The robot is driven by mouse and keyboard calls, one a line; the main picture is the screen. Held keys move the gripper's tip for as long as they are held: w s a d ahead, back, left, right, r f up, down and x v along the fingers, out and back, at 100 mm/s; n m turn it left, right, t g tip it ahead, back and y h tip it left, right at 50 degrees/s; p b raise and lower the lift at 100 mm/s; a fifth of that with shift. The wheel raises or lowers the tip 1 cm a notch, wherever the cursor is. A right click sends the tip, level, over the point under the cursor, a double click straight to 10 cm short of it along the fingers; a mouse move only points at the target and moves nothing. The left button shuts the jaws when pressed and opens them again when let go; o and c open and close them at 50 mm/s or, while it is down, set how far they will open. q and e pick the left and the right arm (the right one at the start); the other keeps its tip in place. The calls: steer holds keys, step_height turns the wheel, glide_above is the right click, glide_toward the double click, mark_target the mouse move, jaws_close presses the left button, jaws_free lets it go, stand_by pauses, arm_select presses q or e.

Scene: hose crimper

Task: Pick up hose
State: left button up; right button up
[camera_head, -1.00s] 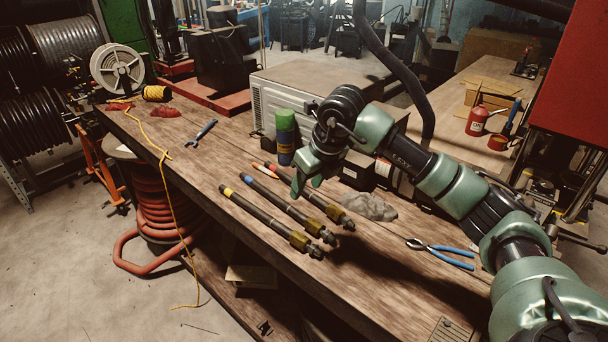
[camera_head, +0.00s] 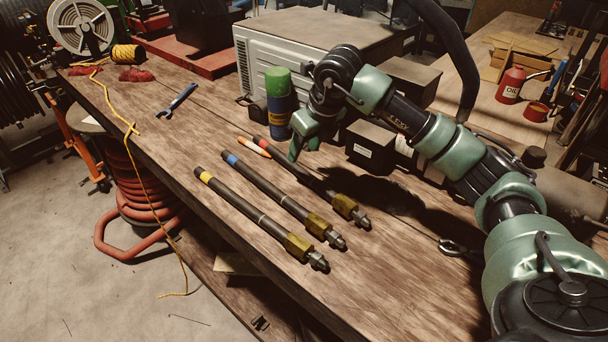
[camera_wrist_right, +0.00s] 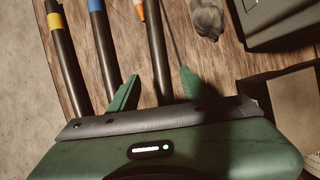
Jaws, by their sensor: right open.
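Three dark hoses with brass-coloured end fittings lie side by side on the wooden workbench (camera_head: 215,225). They are the yellow-banded hose (camera_head: 238,204), the blue-banded hose (camera_head: 265,186) and the red-banded hose (camera_head: 283,157). My right gripper (camera_head: 300,148) is at the red-banded hose, near its banded end. In the wrist view my right gripper (camera_wrist_right: 157,90) is open, with the red-banded hose (camera_wrist_right: 156,45) running between its two green fingers. The yellow-banded hose (camera_wrist_right: 68,55) and blue-banded hose (camera_wrist_right: 102,45) lie outside the fingers, to the left. No contact shows. My left gripper is not in view.
An orange-and-white marker (camera_head: 254,147) lies beside the red-banded hose. A green-topped can (camera_head: 278,105) and a dark box (camera_head: 371,145) stand behind. A wrench (camera_head: 177,101) and yellow cord (camera_head: 113,108) lie left. Pliers (camera_head: 458,248) are partly hidden by my arm.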

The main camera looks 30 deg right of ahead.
mark_target(298, 166)
steer(key=shift+w+f, duration=0.25)
steer(key=shift+f, duration=0.3)
steer(key=shift+a+f+p, duration=0.15)
steer(key=shift+f+p, duration=0.4)
steer(key=shift+f, duration=0.15)
steer(key=p+x, duration=0.1)
steer(key=x, duration=0.2)
steer(key=shift+f, duration=0.35)
steer(key=shift+w+f, duration=0.3)
steer(key=shift+f, duration=0.15)
steer(key=shift+r, duration=0.1)
jaws_close()
